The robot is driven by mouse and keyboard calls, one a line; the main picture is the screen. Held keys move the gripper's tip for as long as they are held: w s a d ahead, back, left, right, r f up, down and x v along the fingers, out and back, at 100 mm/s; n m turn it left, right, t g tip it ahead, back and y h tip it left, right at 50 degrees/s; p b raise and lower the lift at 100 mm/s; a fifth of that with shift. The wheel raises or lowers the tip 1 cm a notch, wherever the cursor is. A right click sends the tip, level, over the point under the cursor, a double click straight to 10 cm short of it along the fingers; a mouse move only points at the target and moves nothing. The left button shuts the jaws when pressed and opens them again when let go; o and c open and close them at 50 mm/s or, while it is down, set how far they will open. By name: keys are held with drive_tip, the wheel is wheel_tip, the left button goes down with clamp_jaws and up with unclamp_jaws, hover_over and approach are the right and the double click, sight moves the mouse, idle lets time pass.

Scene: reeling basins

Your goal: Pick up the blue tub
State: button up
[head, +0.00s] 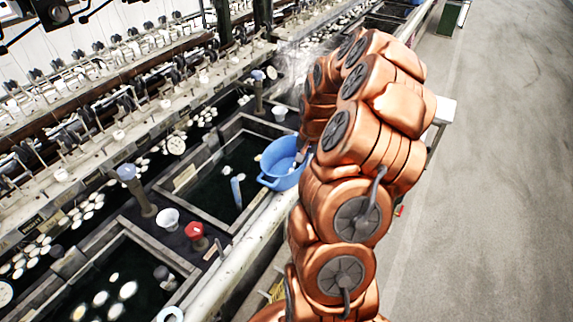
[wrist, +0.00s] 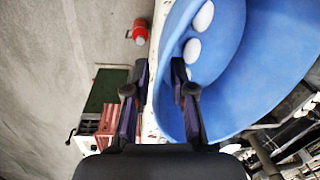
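The blue tub (head: 278,160) sits on the near edge of the basin bench in the head view, with a side handle pointing left. In the wrist view the tub (wrist: 240,80) fills the upper right, with several white oval pieces (wrist: 197,30) inside. My gripper (wrist: 161,68) is at its rim with the fingers apart. One finger is outside the tub and the other is over its inside, with the wall between them. A gap shows beside the outer finger. In the head view my arm mostly hides the gripper.
Dark water basins (head: 235,165) with pale frames lie left of the tub. A red-topped post (head: 195,232) and a white cup (head: 168,218) stand between basins. Reeling machinery runs along the back left. Grey floor (head: 495,200) is open at the right. A red canister (wrist: 140,30) shows below.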

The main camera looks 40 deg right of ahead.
clamp_jaws()
idle(0.5)
